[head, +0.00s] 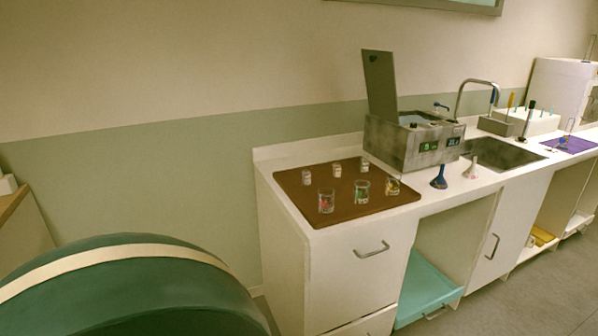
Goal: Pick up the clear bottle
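A brown mat (346,212) lies on the left end of the white counter. Three small pale bottles stand in a row at its back: a left one (307,177), a middle one (337,171) and a right one (365,167). Three glass beakers stand in front of them: a left one (326,202) with something red, a middle one (362,190) with something green, and a right one (392,188) with something yellowish. All look upright. The bottles are too small to tell which is clear. Neither of my grippers is in view.
A grey machine (400,145) with an open lid stands right of the mat. A blue flask (439,179) and a white flask (470,169) stand before the sink (505,153). A large green rounded object (130,290) fills the lower left. Floor is free at right.

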